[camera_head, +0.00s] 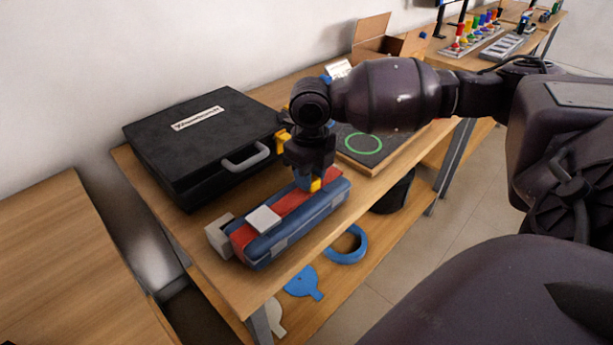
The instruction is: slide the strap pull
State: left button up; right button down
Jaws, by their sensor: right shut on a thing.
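A blue, padded, box-like thing (320,208) lies along the front edge of the wooden table, with a red strap (287,204) running along its top. A pale square piece (263,219) sits on the strap toward its near-left end. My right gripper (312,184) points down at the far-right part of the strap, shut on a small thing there. A yellow bit shows at the fingertips; the gripper hides most of what it holds, so I cannot tell if this is the strap pull. My left gripper is not in view.
A closed black case (205,145) with a grey handle stands behind. A dark board with a green ring (362,144) lies right of my gripper. An open cardboard box (385,40) stands farther back. A lower shelf holds a blue ring (347,255).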

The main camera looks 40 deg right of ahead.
jog(key=shift+w+d, duration=0.1)
jog(key=shift+d, duration=0.5)
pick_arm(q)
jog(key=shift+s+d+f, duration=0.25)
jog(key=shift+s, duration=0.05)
pick_arm(e)
jog(key=c, duration=0.8)
grip_release()
jog(key=shift+a, duration=0.1)
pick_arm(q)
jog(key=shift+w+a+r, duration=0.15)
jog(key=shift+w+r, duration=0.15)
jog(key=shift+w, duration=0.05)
